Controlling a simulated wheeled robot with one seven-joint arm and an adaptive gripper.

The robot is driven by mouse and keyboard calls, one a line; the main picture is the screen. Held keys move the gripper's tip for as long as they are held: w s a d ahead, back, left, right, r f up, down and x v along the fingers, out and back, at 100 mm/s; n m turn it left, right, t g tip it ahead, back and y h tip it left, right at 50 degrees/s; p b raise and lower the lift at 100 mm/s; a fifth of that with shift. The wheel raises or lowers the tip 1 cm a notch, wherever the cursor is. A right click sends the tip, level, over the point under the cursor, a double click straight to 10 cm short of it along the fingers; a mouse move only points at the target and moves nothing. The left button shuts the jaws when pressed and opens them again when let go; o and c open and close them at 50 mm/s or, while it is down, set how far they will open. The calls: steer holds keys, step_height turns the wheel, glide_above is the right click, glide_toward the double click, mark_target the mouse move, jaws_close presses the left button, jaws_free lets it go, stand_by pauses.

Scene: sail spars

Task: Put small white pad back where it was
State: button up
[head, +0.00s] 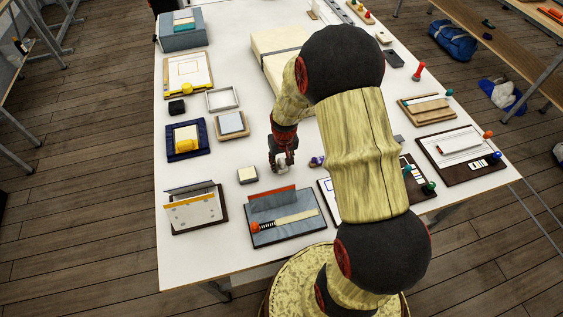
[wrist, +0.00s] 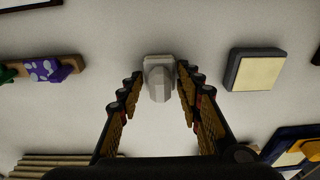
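A small off-white piece, which looks like the small white pad (wrist: 158,82), sits between my fingertips in the wrist view. In the head view it is mostly hidden by my gripper (head: 283,165). My gripper (wrist: 160,72) points down at the white table, its fingers on either side of the piece. Narrow gaps seem to show between the fingertips and the piece, so the fingers look open. Whether the piece touches the table is unclear. A grey block with a cream top (head: 247,174) lies just left of my gripper; it shows at the right in the wrist view (wrist: 268,70).
A grey tray with a wooden-bladed tool (head: 290,218) lies in front of my gripper. A grey-topped wooden block (head: 232,124) and a blue tray (head: 171,148) are to the left. A purple spotted piece (wrist: 46,70) is on the other side.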

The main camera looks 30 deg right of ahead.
steer(key=shift+o, duration=1.3)
steer(key=shift+r, duration=0.1)
step_height(320, 180, up, 12)
steer(key=s+p, duration=0.1)
steer(key=p, duration=0.1)
step_height(320, 180, up, 10)
steer(key=f+t, duration=0.1)
glide_above(283, 163)
steer(key=s+a, duration=0.2)
steer(key=a, duration=0.2)
steer(key=s+a+r+n+t, duration=0.1)
steer(key=s+a+r, duration=0.4)
steer(key=s+r, duration=0.3)
steer(key=s+a+r+n+t, duration=0.2)
steer(key=s+a+r, duration=0.3)
steer(key=s+r, duration=0.2)
steer(key=shift+s+r, duration=0.35)
steer(key=shift+s, duration=0.45)
